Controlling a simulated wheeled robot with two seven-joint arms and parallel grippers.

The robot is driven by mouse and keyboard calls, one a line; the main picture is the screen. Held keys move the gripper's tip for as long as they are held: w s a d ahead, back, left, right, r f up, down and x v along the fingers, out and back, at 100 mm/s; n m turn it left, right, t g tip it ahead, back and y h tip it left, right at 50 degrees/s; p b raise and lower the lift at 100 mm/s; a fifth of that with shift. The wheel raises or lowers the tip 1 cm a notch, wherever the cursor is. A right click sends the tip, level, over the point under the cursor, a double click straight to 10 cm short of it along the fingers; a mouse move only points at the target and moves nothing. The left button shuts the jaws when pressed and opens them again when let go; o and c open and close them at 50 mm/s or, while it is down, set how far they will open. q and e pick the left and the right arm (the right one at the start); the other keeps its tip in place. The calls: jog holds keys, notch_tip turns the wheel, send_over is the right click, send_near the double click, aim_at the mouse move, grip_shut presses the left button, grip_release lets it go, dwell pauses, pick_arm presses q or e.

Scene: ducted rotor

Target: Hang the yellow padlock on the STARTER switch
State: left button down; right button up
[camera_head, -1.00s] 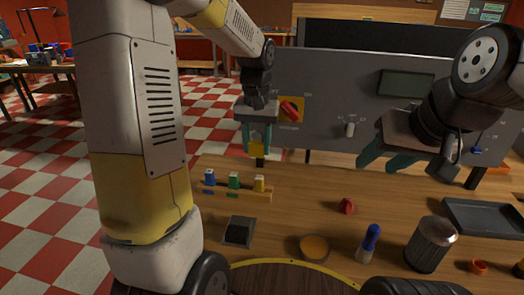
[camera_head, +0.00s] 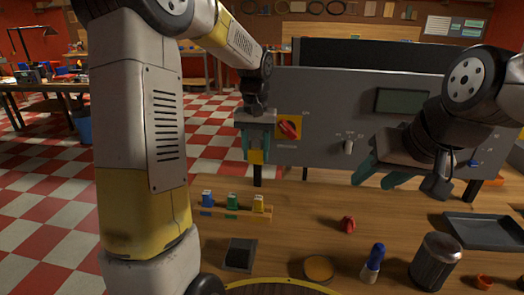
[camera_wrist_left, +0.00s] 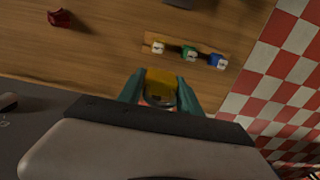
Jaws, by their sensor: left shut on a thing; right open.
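My left gripper (camera_head: 257,150) is shut on a yellow padlock (camera_head: 256,157), which hangs low between the fingertips. The padlock also shows in the left wrist view (camera_wrist_left: 160,80), with a dark ring-like part just below it. The gripper is in front of the grey panel (camera_head: 330,100), left of and lower than a red rotary switch (camera_head: 288,128) on a yellow plate. The lettering under this switch is too small to read surely. A gap shows between padlock and switch in the picture. My right gripper (camera_head: 375,178) is open and empty, in front of the panel's lower right part.
A wooden rack (camera_head: 230,212) holds blue, green and yellow pieces on the table below my left gripper.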

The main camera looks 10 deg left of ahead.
pick_arm(q)
jog(key=w+f, duration=0.1)
jog(key=w, duration=0.5)
jog(key=shift+w+f, duration=0.25)
jog(key=shift+w, duration=0.15)
dwell(0.3)
dwell(0.6)
jog(key=c, duration=0.7)
grip_release()
